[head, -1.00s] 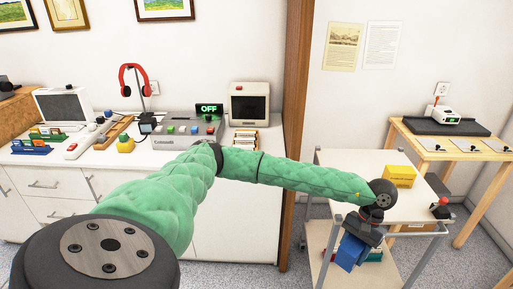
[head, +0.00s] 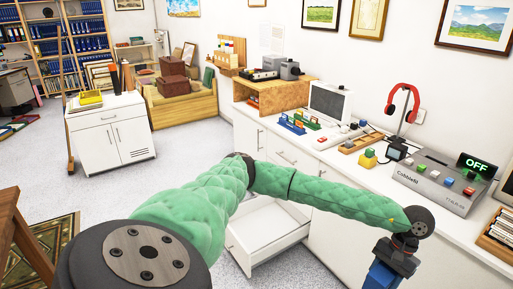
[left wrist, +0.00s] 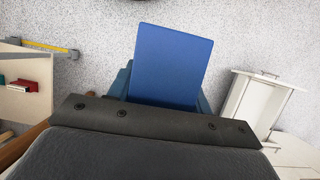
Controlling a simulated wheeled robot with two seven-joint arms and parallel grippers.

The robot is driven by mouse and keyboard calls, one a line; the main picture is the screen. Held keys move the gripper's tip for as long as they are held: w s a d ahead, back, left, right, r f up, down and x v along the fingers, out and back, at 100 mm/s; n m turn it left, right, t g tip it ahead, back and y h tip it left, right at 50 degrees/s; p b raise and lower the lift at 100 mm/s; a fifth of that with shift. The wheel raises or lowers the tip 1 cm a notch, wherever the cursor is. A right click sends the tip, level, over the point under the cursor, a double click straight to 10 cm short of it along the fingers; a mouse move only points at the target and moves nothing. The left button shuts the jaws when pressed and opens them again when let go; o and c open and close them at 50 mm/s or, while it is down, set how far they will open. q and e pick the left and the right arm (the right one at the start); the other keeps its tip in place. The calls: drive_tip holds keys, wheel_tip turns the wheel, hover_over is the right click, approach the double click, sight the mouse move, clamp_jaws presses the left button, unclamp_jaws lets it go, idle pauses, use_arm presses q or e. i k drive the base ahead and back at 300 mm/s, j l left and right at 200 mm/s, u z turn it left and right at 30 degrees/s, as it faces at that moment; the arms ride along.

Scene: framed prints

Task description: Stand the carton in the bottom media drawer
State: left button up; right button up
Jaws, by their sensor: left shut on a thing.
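My left gripper (head: 396,252) is shut on the blue carton (head: 383,276), which hangs below it at the lower right of the head view, cut off by the frame's edge. In the left wrist view the carton (left wrist: 172,65) sits in the gripper (left wrist: 162,92) above the speckled floor. An open white drawer (head: 268,226), low in the cabinet, shows behind my green arm, which hides part of it. It looks empty where visible. It seems to show also in the left wrist view (left wrist: 248,104), right of and apart from the carton. My right gripper is not in view.
A white cabinet (head: 112,135) stands at the left. A cart (left wrist: 22,98) is left in the wrist view. Open floor lies between.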

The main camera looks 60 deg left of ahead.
sight(254, 235)
drive_tip(key=i+j+u, duration=0.1)
drive_tip(key=u, duration=0.3)
drive_tip(key=i+u, duration=0.25)
drive_tip(key=u, duration=0.15)
drive_tip(key=i+u, duration=0.2)
drive_tip(key=u, duration=0.2)
drive_tip(key=i+u, duration=0.15)
drive_tip(key=u, duration=0.25)
